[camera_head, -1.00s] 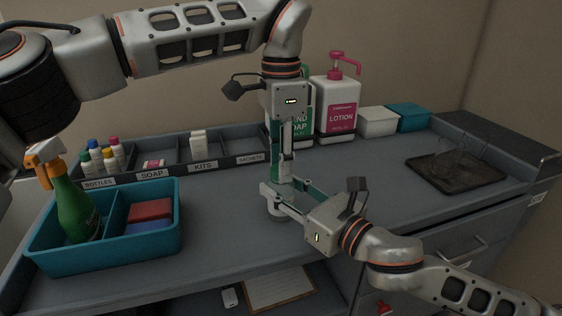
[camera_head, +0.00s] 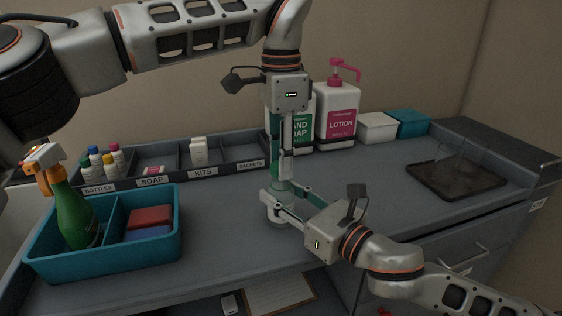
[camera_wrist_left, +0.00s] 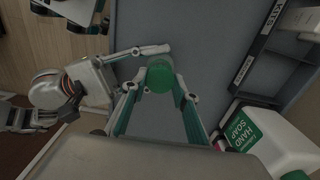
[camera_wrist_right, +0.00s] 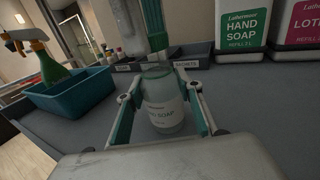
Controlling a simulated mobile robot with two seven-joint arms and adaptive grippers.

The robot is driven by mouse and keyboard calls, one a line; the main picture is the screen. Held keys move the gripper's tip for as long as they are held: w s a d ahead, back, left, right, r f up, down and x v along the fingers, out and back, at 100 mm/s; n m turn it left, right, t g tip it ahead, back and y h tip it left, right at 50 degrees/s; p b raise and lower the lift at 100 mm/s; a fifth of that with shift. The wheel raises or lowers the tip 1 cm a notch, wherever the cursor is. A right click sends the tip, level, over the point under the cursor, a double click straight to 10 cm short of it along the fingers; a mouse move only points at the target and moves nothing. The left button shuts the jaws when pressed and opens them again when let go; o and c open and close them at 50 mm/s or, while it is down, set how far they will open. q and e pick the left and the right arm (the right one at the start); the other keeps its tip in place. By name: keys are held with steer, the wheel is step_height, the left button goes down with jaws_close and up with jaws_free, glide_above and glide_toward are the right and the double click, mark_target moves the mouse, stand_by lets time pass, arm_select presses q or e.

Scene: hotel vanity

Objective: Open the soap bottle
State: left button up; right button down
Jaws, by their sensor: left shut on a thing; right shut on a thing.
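The soap bottle (camera_wrist_right: 163,108) is a small, pale, translucent bottle with a "SOAP" label. It stands upright on the counter in the right wrist view. My right gripper (camera_head: 270,203) is shut on its body from the side, one finger on each flank. My left gripper (camera_head: 283,184) points straight down above the bottle and is shut on its green cap (camera_wrist_left: 160,75), seen from above between the fingers in the left wrist view. In the head view the fingers hide most of the bottle and cap. I cannot tell whether the cap still touches the neck.
A teal caddy (camera_head: 110,262) with a green spray bottle (camera_head: 75,212) stands at the left. A divided organizer (camera_head: 213,176) lies behind. Large hand soap (camera_head: 303,128) and lotion (camera_head: 337,115) bottles stand at the back. A dark tray (camera_head: 455,180) is right; counter between is clear.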

arm_select(q)
steer(key=shift+r, duration=2)
arm_select(e)
steer(key=c, duration=1.3)
jaws_free()
